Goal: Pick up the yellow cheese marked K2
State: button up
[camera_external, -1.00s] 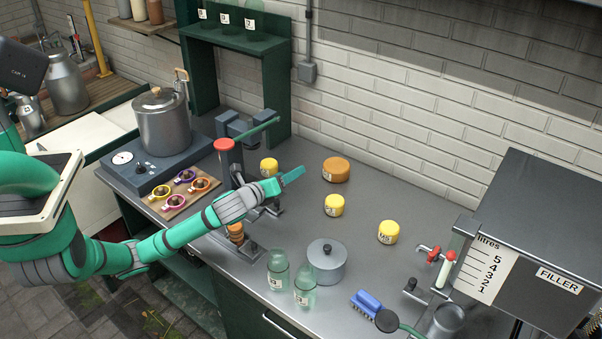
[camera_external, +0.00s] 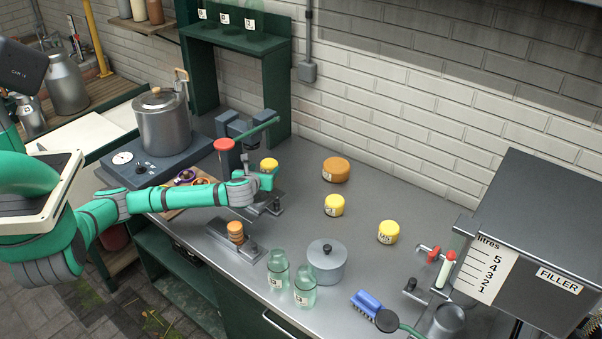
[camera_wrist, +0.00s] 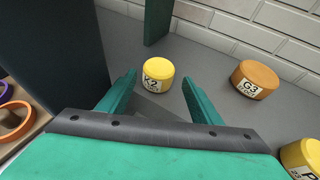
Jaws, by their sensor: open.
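The yellow cheese marked K2 (camera_wrist: 158,76) stands upright on the grey counter in the wrist view, with its label facing me. It also shows in the external view (camera_external: 269,164), just beyond my gripper. My gripper (camera_wrist: 158,88) is open and empty. Its two green fingers point toward the cheese, one to each side in the picture, and the cheese sits a little past the fingertips. In the external view my gripper (camera_external: 268,178) is in front of the cheese and hides its lower part.
An orange cheese marked G3 (camera_wrist: 255,79) stands to the right. Other yellow cheeses (camera_external: 334,205) (camera_external: 388,231) stand farther right. A lidded pot (camera_external: 326,262) and glass jars (camera_external: 278,268) stand near the front edge.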

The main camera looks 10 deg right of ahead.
aim_at(267, 166)
jog(key=shift+x, duration=2.95)
jog(key=shift+a, duration=0.15)
jog(key=c, duration=0.9)
